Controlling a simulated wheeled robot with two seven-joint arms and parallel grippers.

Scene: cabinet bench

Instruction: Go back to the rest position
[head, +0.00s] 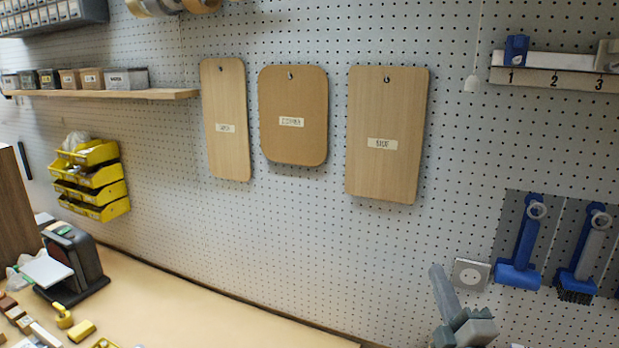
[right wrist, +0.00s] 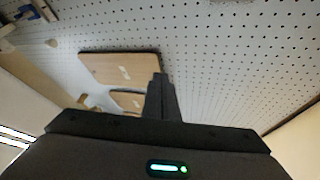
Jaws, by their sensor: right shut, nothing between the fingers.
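My right gripper (head: 438,274) is at the lower right of the head view, in front of the pegboard wall. Its grey fingers are together, point up and slightly left, and hold nothing. In the right wrist view the dark fingers (right wrist: 159,82) also show closed together, with the pegboard and hanging boards beyond them. My left gripper is in neither view.
A pegboard wall (head: 300,235) carries three wooden boards (head: 388,160), a shelf (head: 130,94), yellow bins (head: 95,195) and blue-handled brushes (head: 525,240). A switch plate (head: 470,273) is near my right gripper. The bench (head: 190,315) holds a dark device (head: 80,262) and small blocks at left.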

